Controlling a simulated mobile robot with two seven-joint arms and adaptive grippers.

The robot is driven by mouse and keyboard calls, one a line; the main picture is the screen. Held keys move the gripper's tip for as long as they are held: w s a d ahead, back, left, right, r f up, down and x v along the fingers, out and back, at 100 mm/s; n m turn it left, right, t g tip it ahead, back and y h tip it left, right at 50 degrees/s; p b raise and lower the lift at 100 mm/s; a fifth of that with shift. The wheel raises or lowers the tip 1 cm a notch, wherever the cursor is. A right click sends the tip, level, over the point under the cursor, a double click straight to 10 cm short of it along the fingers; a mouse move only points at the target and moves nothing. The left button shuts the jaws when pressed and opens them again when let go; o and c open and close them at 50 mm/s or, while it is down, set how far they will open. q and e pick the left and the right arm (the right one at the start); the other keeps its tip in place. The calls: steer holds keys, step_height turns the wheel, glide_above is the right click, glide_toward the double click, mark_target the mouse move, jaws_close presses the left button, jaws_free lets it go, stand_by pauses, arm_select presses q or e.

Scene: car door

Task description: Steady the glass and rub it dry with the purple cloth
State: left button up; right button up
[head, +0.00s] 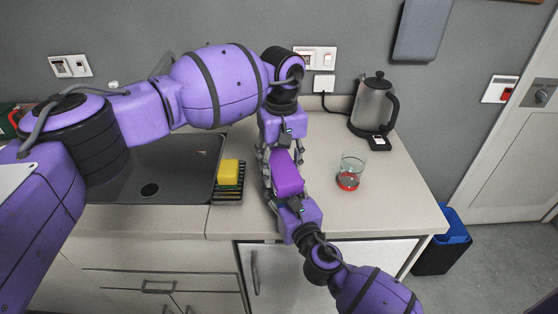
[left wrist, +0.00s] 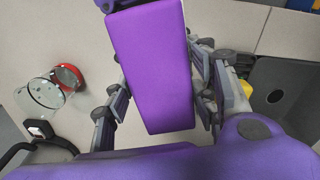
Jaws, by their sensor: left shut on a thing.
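The glass (head: 351,170), clear with a red band at its base, stands upright on the counter right of both grippers, apart from them. It also shows at the left of the left wrist view (left wrist: 45,93). The purple cloth (head: 287,177) is a thick block between my two grippers. My left gripper (head: 281,158) points down and is shut on the cloth, which fills the space between its fingers in the left wrist view (left wrist: 160,75). My right gripper (head: 287,203) comes from the lower right and is at the cloth's near end. Its fingertips are partly hidden, so I cannot tell its grip.
A yellow sponge (head: 228,172) sits on a dark rack (head: 228,194) beside the sink (head: 175,160) to the left. A kettle (head: 374,105) stands at the back right behind the glass. The counter (head: 395,195) right of the glass is clear up to its edge.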

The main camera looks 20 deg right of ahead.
mark_target(277, 155)
arm_select(q)
steer(key=shift+s, duration=0.5)
steer(key=shift+w, duration=2.25)
steer(key=shift+r, duration=0.1)
steer(key=shift+r, duration=3.45)
steer(key=shift+f, duration=0.2)
steer(key=shift+s+d+f, duration=0.1)
steer(key=shift+s+f, duration=0.3)
steer(key=shift+f, duration=0.5)
steer(key=shift+s+a+f, duration=0.1)
steer(key=shift+s+f, duration=0.25)
steer(key=shift+f, duration=0.6)
steer(key=shift+s+d+f, duration=0.1)
steer(key=shift+s+f, duration=0.3)
steer(key=shift+f, duration=0.5)
steer(key=shift+f, duration=0.6)
steer(key=shift+w, duration=0.1)
